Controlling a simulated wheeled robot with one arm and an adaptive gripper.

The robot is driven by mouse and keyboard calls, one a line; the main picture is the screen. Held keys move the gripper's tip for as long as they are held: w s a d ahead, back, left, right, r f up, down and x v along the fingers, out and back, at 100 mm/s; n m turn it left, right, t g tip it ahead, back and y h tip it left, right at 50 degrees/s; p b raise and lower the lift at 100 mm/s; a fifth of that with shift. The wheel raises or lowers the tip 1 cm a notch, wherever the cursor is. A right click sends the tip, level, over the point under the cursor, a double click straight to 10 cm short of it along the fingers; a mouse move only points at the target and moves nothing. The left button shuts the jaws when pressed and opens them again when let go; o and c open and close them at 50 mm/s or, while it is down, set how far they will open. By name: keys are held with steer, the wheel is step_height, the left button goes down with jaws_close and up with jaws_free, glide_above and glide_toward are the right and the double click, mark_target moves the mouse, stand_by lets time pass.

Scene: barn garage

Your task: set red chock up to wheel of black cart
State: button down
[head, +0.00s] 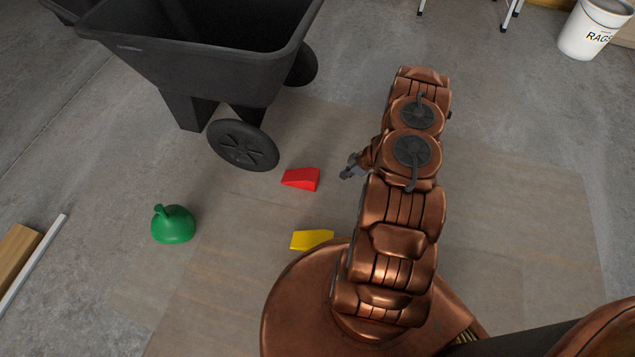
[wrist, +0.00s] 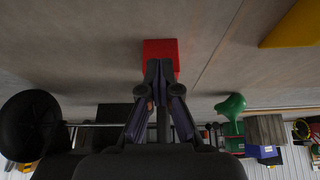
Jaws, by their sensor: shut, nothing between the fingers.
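The red chock (head: 301,179) lies on the floor just right of the near wheel (head: 243,145) of the black cart (head: 213,72) in the head view, with a small gap between chock and wheel. My gripper (head: 347,173) is a short way right of the chock, low over the floor, and points toward it. In the wrist view the chock (wrist: 161,49) shows just beyond my fingertips (wrist: 160,64). The fingers are shut with nothing between them. Whether the fingertips touch the chock cannot be told. The black wheel (wrist: 30,125) shows at left in the wrist view.
A yellow chock (head: 311,240) lies near my base. A green rounded object (head: 173,224) stands on the floor at left. A white RAGS bucket (head: 594,28) is at the far right. Planks (head: 20,255) lie at the left edge. Floor right of my arm is clear.

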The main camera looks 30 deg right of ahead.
mark_target(303, 174)
steer(key=shift+b+x, duration=3.3)
steer(key=shift+x, duration=0.65)
steer(key=shift+w+a+r, duration=0.15)
steer(key=shift+w+a, duration=0.25)
steer(key=shift+w, duration=0.05)
steer(key=shift+w+a+p, duration=0.75)
steer(key=shift+w+a, duration=1.45)
steer(key=shift+w, duration=0.15)
steer(key=shift+w+a+b, duration=0.2)
steer(key=shift+w+a, duration=0.6)
steer(key=shift+w, duration=0.15)
steer(key=shift+w+a+b, duration=0.15)
steer(key=shift+w+a, duration=0.65)
steer(key=shift+w, duration=0.15)
steer(key=shift+w+a, duration=0.4)
steer(key=shift+w, duration=0.05)
steer(key=shift+s+d, duration=0.1)
steer(key=shift+s+d+r+p, duration=0.4)
steer(key=shift+s+d+r, duration=0.3)
steer(key=shift+s+d, duration=0.2)
steer(key=shift+s+d+r+p, duration=0.4)
steer(key=shift+s+d+r, duration=0.35)
steer(key=shift+s, duration=0.15)
